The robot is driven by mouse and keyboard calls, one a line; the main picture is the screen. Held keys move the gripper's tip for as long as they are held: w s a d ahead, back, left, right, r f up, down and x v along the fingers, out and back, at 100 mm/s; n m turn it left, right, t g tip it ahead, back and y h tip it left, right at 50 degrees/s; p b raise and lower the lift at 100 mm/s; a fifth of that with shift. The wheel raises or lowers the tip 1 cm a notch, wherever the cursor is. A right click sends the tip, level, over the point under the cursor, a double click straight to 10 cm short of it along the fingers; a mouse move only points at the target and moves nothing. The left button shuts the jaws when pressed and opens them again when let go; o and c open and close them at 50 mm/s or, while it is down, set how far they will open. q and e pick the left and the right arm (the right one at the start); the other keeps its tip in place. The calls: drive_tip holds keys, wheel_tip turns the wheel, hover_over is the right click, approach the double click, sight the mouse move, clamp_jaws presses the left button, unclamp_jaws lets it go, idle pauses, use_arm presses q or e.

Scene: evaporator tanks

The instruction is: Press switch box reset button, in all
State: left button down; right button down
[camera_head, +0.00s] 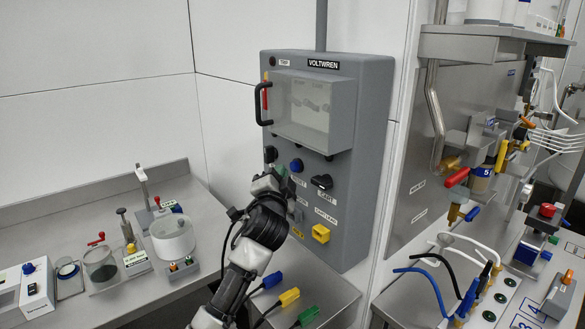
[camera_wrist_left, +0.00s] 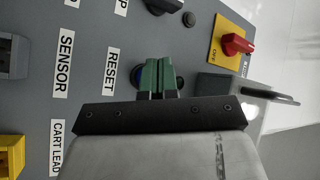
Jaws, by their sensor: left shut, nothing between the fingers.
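The grey switch box (camera_head: 369,130), labelled VOLTWREN, is fixed to the wall in the middle of the head view. My left gripper (camera_head: 281,171), with green fingertips, is shut and empty in front of the panel, just left of and below the button in the head view. In the left wrist view the fingertips (camera_wrist_left: 158,70) overlap the button; I cannot tell whether they touch it.
A black knob (camera_head: 321,182) and a yellow socket (camera_head: 320,233) are on the panel. The clear cover (camera_head: 310,105) with a black handle (camera_head: 260,104) juts out above. Coloured plugs (camera_head: 289,297) lie on the shelf below. Pipes and valves (camera_head: 470,180) stand to the right.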

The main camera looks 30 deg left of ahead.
use_arm(q)
drive_tip(key=shift+w+d, duration=0.2)
drive_tip(key=shift+w, duration=0.2)
drive_tip(key=shift+w+d, duration=0.15)
drive_tip(key=shift+w, duration=0.3)
idle(0.6)
drive_tip(key=shift+s, duration=0.15)
idle(0.3)
drive_tip(key=shift+s+a, duration=0.3)
drive_tip(key=shift+s, duration=0.4)
drive_tip(key=shift+s+p, duration=0.1)
drive_tip(key=shift+p, duration=0.2)
drive_tip(key=shift+s+a+p, duration=0.25)
drive_tip(key=shift+s+a, duration=0.1)
drive_tip(key=shift+s, duration=0.4)
drive_tip(key=shift+s+a+p, duration=0.3)
drive_tip(key=shift+s, duration=0.4)
drive_tip(key=shift+s+a+p, duration=0.25)
drive_tip(key=shift+s+a, duration=0.1)
drive_tip(key=shift+s, duration=0.4)
